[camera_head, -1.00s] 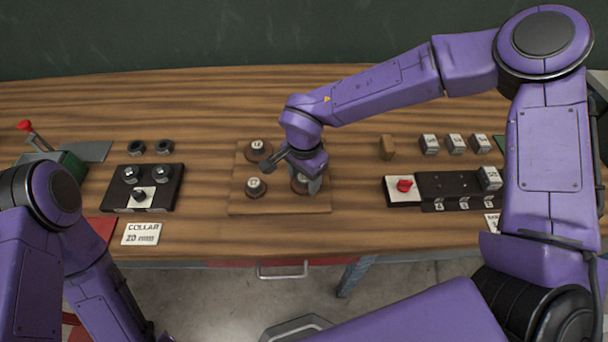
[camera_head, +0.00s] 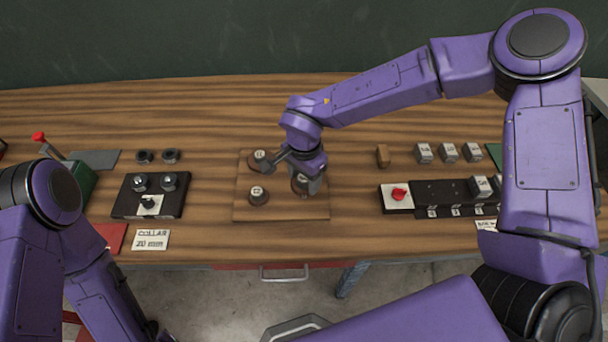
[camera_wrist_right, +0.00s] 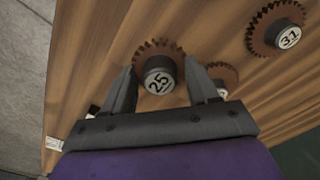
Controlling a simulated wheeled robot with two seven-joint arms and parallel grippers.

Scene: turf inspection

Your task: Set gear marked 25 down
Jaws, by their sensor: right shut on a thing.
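The gear marked 25 (camera_wrist_right: 159,80) is a brown toothed disc with a dark hub and a white numbered top. My right gripper (camera_wrist_right: 159,65) has its fingers on both sides of that hub. In the head view my right gripper (camera_head: 308,184) is low over the right part of a wooden board (camera_head: 285,212), partly hiding the gear (camera_head: 299,183). Another gear (camera_head: 257,196) sits at the board's front left and one (camera_head: 259,160) at its back left. In the wrist view, a gear marked 31 (camera_wrist_right: 289,38) shows at upper right. My left gripper is out of view.
A dark block with knobs (camera_head: 125,204) and a collar label (camera_head: 152,240) are left of the board. A block with a red switch (camera_head: 398,196) is to the right. A small wooden block (camera_head: 382,155) and white cubes (camera_head: 448,152) stand behind it. Bare wood lies between.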

